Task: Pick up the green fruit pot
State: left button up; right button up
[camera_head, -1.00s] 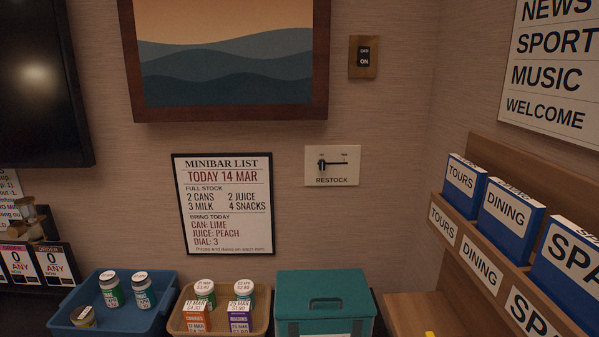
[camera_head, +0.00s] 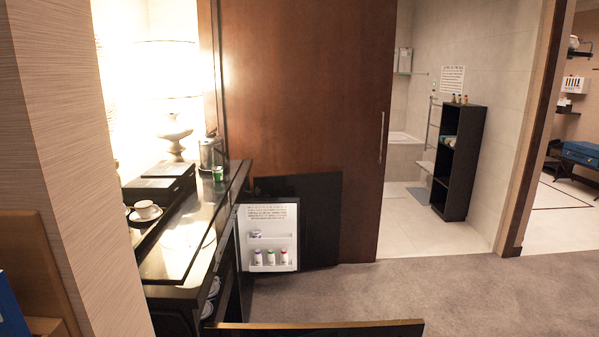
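A small green item (camera_head: 218,173) stands on the dark counter (camera_head: 228,196), beside a metal kettle-like vessel (camera_head: 210,153). It is too small to tell whether it is the green fruit pot. No other green pot can be made out clearly. Neither of my grippers is in view.
An open minibar door (camera_head: 270,212) holds several small bottles below the counter. A cup and saucer (camera_head: 145,212) sit on the counter's left. A wall corner (camera_head: 70,150) is close at left. A dark wood-edged panel (camera_head: 320,328) stands low in front. Carpet (camera_head: 430,290) at right is clear.

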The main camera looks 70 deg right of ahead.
aim_at(217, 171)
jog(key=z, duration=2)
jog(key=i+l+z, duration=0.1)
jog(key=l+z, duration=0.2)
jog(key=i+l+z, duration=0.15)
jog(key=l+z, duration=0.2)
jog(key=l, duration=0.15)
jog(key=i+l+z, duration=0.45)
jog(key=l+z, duration=0.2)
jog(key=i+l+z, duration=0.65)
jog(key=i, duration=0.25)
jog(key=i+u, duration=0.5)
jog(key=i+l+u, duration=0.15)
jog(key=i+u, duration=0.35)
jog(key=i+j+u, duration=0.2)
jog(key=i+u, duration=1)
jog(key=i+l+u, duration=0.25)
jog(key=i+u, duration=0.15)
jog(key=i+j+u, duration=0.2)
jog(key=u, duration=0.2)
jog(key=i+j+u, duration=0.1)
jog(key=i+u, duration=0.75)
jog(key=k, duration=0.1)
